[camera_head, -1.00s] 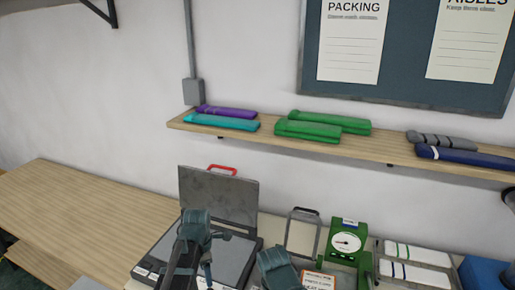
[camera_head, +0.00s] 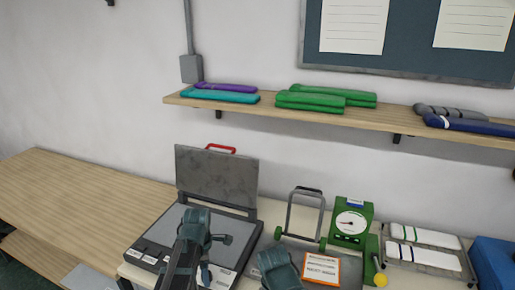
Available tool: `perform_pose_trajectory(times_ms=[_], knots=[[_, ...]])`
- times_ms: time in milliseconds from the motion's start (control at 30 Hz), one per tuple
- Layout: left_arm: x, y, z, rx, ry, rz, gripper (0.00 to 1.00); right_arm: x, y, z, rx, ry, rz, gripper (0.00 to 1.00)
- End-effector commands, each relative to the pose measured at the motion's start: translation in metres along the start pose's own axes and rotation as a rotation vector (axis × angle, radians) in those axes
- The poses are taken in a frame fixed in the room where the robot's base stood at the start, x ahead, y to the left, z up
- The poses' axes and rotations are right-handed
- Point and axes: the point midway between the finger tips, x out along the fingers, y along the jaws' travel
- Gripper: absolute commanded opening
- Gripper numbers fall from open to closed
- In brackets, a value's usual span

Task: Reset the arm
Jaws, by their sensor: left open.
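My left arm rises from the bottom edge in front of the open flat case. Its gripper (camera_head: 212,252) is open and empty, over the case's grey surface. I cannot tell whether it touches the case. A teal-grey part of my right arm (camera_head: 279,267) shows at the bottom centre; its gripper fingers are not visible.
The open case (camera_head: 215,180) has a raised grey lid and red handle. To its right stand a metal frame (camera_head: 305,212), a green dial device (camera_head: 351,222), a white-bundle tray (camera_head: 424,260) and a blue box (camera_head: 494,262). A wall shelf (camera_head: 285,114) holds folded rolls. The left tabletop (camera_head: 75,205) is clear.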

Motion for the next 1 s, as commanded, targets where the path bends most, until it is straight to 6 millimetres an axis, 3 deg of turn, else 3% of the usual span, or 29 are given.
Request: perform_pose_trajectory(times_ms=[467,1000], knots=[[-0.0002,0.0000,0.0000,0.400,0.000,0.000,0.74,-0.0002,0.0000,0.0000,0.000,0.000,0.000,1.00],[-0.0001,-0.0003,0.0000,0.458,0.000,0.000,0.74,-0.0001,0.0000,0.0000,0.000,0.000,0.000,1.00]])
